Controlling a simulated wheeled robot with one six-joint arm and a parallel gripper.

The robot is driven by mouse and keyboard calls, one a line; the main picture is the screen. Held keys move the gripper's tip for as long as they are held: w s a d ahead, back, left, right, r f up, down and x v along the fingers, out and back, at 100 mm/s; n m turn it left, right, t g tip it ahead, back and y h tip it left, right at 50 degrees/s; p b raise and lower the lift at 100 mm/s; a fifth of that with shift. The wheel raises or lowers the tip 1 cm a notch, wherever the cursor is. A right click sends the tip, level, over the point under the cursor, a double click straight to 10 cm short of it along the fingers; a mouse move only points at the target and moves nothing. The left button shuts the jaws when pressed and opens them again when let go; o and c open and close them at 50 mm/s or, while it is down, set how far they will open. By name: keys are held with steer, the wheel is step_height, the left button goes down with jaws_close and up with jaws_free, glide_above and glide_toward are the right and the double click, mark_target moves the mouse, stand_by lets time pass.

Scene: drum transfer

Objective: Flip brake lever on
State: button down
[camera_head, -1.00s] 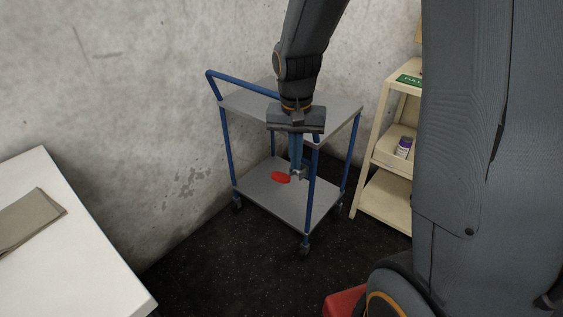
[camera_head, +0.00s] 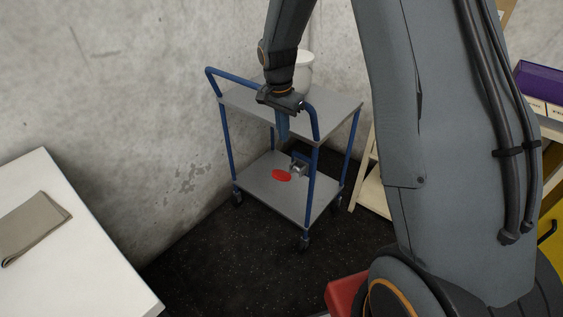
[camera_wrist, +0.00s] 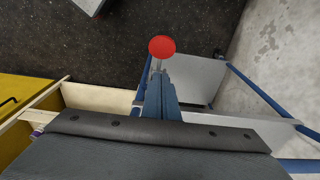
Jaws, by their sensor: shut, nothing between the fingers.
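The brake lever has a red oval knob (camera_head: 282,175) and a grey metal pivot (camera_head: 296,170) on the near post of the blue and grey cart (camera_head: 258,190). The knob also shows as a red disc in the wrist view (camera_wrist: 161,46), just beyond my fingertips. My gripper (camera_head: 283,138) points down in front of the cart, its blue fingers shut and empty. In the head view the fingertips are above the red knob with a gap. In the wrist view the fingers (camera_wrist: 158,78) partly cover the lever's arm; I cannot tell whether they touch it.
A white drum (camera_head: 304,72) stands on the cart's top shelf, partly behind my arm. A cream shelf unit (camera_head: 372,192) is right of the cart. A white table (camera_head: 75,265) with a folded cloth (camera_head: 36,226) is at left. Dark floor (camera_head: 215,255) before the cart is clear.

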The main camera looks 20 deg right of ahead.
steer(key=p, duration=0.3)
glide_above(283, 174)
step_height(283, 174, down, 12)
steer(key=shift+w+d+r, duration=0.1)
steer(key=shift+s+a+f, duration=0.1)
steer(key=shift+a+f, duration=0.05)
steer(key=shift+f, duration=0.3)
steer(key=shift+s+a+f, duration=0.1)
steer(key=shift+a+f, duration=0.05)
steer(key=shift+f, duration=0.3)
